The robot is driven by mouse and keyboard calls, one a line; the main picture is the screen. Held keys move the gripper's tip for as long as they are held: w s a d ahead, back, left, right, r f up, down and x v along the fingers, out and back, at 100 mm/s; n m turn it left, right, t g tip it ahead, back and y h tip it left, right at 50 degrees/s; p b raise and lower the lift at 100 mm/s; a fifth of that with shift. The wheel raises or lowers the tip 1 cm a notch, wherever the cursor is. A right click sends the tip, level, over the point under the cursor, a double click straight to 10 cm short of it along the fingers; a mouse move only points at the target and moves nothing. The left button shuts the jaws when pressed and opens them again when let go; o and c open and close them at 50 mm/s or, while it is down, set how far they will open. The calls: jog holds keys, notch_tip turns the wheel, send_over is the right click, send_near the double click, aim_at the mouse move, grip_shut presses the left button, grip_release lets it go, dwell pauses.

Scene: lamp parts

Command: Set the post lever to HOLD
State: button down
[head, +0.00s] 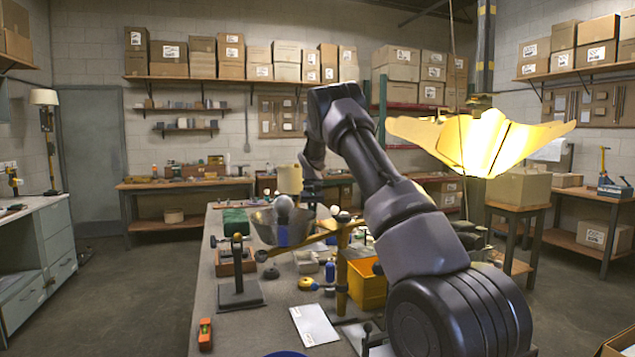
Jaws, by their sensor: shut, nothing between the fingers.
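A dark upright post (238,268) on a flat square base (240,296) stands on the bench, with small knobs near its top. I cannot tell which piece is the post lever, and no HOLD mark is legible. My gripper (311,192) is small and dark at the far end of my arm, beyond the bench's middle. It is shut and empty; its fingertips are hard to make out. It appears apart from both posts.
The grey bench (225,330) holds a metal bowl (268,226), an orange bin (366,284), a white sheet (313,325), an orange level (205,334) and several small parts. A glowing yellow shade (470,145) hangs at right. Open floor lies left of the bench.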

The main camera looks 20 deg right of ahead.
jog(key=s+a+r+t, duration=0.1)
jog(key=s+r, duration=0.5)
jog(key=r, duration=0.3)
jog(key=s+a+r+t+y, duration=0.1)
jog(key=s+r+t, duration=0.1)
jog(key=s+r, duration=0.4)
jog(key=shift+a+r+m, duration=0.15)
jog(key=shift+r+m, duration=0.25)
jog(key=shift+r, duration=0.95)
jog(key=shift+s+f, duration=0.1)
